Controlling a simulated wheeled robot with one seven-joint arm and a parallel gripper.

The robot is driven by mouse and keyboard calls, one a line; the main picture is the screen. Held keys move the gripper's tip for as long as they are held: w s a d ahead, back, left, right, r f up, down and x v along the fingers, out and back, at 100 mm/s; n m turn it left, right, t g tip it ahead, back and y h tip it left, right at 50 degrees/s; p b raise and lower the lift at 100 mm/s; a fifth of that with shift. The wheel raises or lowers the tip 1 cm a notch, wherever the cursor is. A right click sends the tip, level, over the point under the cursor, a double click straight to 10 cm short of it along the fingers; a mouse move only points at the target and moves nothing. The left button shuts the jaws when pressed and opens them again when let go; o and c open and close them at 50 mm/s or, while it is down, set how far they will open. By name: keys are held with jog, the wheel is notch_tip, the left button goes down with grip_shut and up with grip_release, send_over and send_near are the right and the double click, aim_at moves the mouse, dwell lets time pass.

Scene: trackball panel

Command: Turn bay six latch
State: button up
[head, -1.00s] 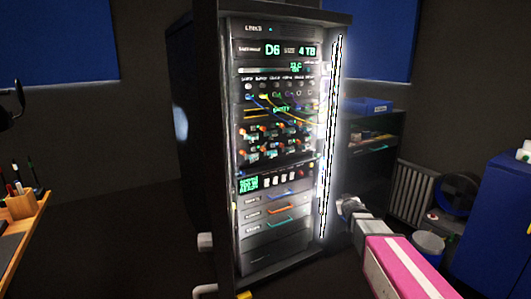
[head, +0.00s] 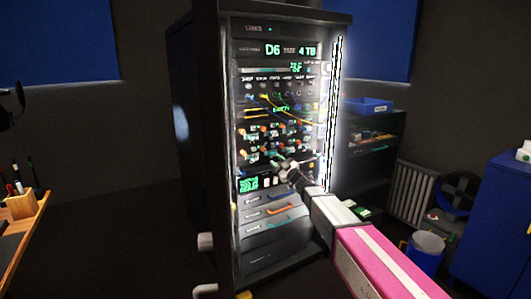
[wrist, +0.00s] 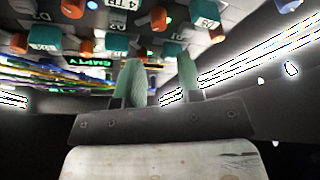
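The rack (head: 215,120) has a panel with two rows of bays (head: 265,142), each with small orange and teal parts. In the wrist view, orange knobs (wrist: 158,18) and teal blocks with labels (wrist: 117,41) show upside down along the top; one label reads 4 TB. I cannot tell which is bay six's latch. A display (head: 272,50) at the top of the rack reads D6 and 4 TB. My gripper (head: 284,163) is in front of the panel, at the lower right of the bays. In the wrist view its two green fingers (wrist: 160,68) are apart with nothing between them.
Yellow and blue cables (head: 270,103) hang across the panel above the bays. Drawers with coloured handles (head: 278,210) lie below. A bright light strip (head: 331,130) runs down the rack's right edge. A shelf (head: 372,150) and a bin (head: 425,250) stand at the right.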

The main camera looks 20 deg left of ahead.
aim_at(264, 150)
jog(key=x, duration=0.9)
grip_shut()
